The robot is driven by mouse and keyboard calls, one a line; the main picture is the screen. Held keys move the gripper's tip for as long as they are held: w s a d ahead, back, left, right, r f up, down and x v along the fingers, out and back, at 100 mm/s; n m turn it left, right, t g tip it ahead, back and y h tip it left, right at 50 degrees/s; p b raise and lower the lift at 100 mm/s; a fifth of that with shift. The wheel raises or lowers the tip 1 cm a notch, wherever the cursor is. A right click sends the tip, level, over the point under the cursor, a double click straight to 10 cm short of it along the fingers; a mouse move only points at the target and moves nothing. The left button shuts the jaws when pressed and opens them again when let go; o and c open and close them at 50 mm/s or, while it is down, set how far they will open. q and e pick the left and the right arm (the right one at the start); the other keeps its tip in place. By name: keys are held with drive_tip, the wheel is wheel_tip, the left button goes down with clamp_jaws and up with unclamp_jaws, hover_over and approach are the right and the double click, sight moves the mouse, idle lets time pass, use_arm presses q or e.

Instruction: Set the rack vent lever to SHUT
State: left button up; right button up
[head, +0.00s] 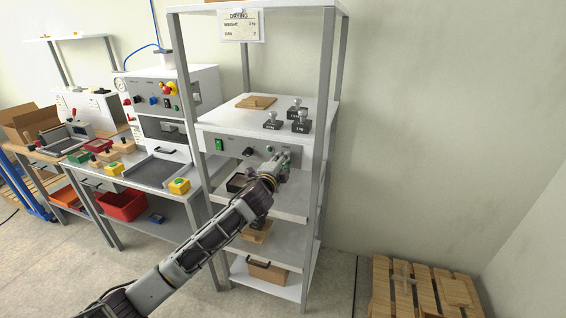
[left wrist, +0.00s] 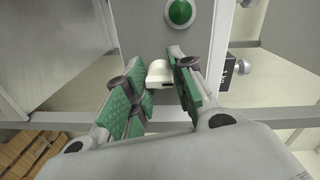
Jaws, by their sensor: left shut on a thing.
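I cannot read any SHUT marking or tell the lever's setting. My right gripper is not in view.
Several dark weights (head: 300,124) and a brown block (head: 256,102) stand on the rack's upper shelf. A green switch (head: 219,144) and a black knob (head: 248,152) are left on the panel. A bench with a machine (head: 205,90) stands left. A wooden pallet (head: 422,293) lies right.

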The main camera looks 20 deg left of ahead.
use_arm(q)
drive_tip(key=o, duration=1)
drive_tip(key=shift+a, duration=0.1)
drive_tip(key=shift+o, duration=0.2)
drive_tip(key=s, duration=1.2)
drive_tip(key=shift+a+r, duration=0.2)
drive_tip(key=shift+r, duration=0.1)
